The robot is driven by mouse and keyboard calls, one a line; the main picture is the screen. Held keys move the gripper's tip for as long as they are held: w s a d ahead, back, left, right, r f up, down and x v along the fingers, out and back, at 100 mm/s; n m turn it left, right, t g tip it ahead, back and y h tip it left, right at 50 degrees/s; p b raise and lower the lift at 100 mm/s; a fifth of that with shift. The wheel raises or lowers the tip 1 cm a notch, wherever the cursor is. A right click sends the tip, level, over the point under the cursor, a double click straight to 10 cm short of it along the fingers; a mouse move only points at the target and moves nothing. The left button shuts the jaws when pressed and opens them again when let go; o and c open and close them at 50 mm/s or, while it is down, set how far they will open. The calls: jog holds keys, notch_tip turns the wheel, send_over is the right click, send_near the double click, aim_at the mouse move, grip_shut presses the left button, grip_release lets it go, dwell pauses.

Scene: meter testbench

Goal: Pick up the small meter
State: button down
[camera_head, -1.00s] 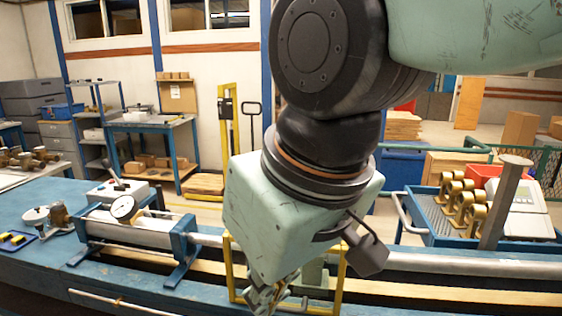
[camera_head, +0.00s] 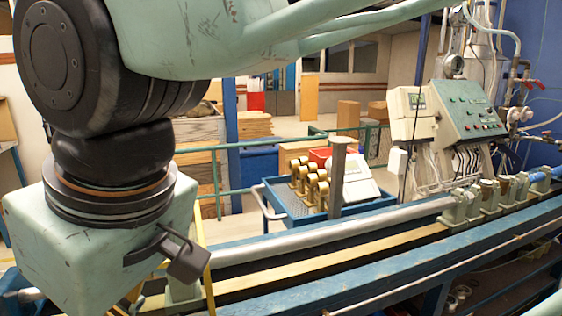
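My gripper (camera_head: 128,306) is at the bottom left edge of the view, below the pale green wrist housing. Only a small part of it shows, so its fingers and anything between them cannot be made out. Several brass ring-shaped pieces (camera_head: 310,184) stand in a row on a blue tray cart (camera_head: 292,208) behind the bench. I cannot tell whether any of them is the small meter. No piece in view can be clearly identified as the small meter. My gripper is well to the left of the brass pieces and apart from them.
A long grey pipe (camera_head: 330,236) runs along the blue bench (camera_head: 400,262) to several green clamp stands (camera_head: 462,206) at the right. A grey post (camera_head: 337,178) and red bin (camera_head: 320,156) are at the cart. A green control console (camera_head: 462,110) stands behind the bench.

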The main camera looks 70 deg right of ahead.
jog(key=c, duration=1.9)
grip_release()
jog(key=shift+o, duration=0.2)
jog(key=shift+d, duration=0.1)
